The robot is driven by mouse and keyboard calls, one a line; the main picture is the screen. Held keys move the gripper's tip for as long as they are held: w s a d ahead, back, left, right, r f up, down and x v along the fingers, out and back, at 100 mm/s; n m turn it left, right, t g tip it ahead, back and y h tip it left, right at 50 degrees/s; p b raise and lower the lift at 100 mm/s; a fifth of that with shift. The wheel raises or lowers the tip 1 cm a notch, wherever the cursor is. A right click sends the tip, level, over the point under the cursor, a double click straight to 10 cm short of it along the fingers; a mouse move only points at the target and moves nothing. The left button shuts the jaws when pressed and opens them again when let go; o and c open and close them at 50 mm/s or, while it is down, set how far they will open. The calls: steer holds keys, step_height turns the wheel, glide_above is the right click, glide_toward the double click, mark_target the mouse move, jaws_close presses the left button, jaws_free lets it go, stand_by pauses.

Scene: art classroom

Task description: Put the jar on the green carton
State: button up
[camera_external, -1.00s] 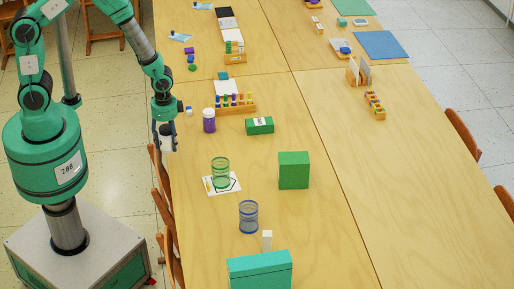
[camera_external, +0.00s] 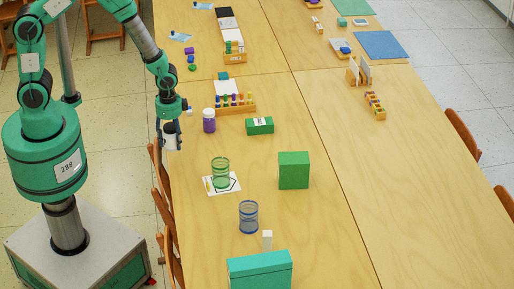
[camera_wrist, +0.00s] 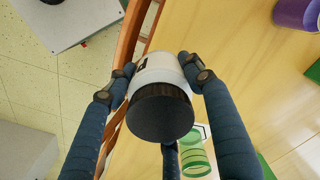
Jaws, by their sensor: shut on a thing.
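A white jar with a black lid (camera_wrist: 160,112) is held between the fingers of my gripper (camera_wrist: 162,72). The lid faces the wrist camera. In the external view, the jar (camera_external: 171,138) hangs from my gripper (camera_external: 170,122) over the left edge of the table, clear of the tabletop. A green carton (camera_external: 294,170) stands upright on the table to the right of my gripper and nearer the camera. Its top looks bare. The jar's far end is hidden in the wrist view.
A purple jar with a white lid (camera_external: 209,121) stands close to the right of my gripper. A smaller green box (camera_external: 260,125), a green striped glass (camera_external: 220,172), a blue striped glass (camera_external: 248,216) and a teal box (camera_external: 260,270) are nearby. Chairs (camera_external: 163,205) line the left edge.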

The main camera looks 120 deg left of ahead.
steer(key=w+a+r+p, duration=0.2)
steer(key=w+p, duration=0.3)
steer(key=w, duration=0.4)
steer(key=w+a+r+p, duration=0.2)
steer(key=w+r+p, duration=0.3)
steer(key=w, duration=0.4)
steer(key=w+a+r+p, duration=0.2)
steer(key=w+r+p, duration=0.2)
steer(key=w, duration=0.5)
steer(key=shift+w+r+p, duration=0.15)
steer(key=shift+w+p, duration=0.2)
steer(key=shift+p, duration=0.25)
steer(key=p, duration=0.2)
glide_above(284, 153)
steer(key=shift+w+d+f, duration=0.1)
steer(key=shift+w+f, duration=0.05)
steer(key=shift+f, duration=0.6)
steer(key=shift+f, duration=1.8)
steer(key=shift+f, duration=0.15)
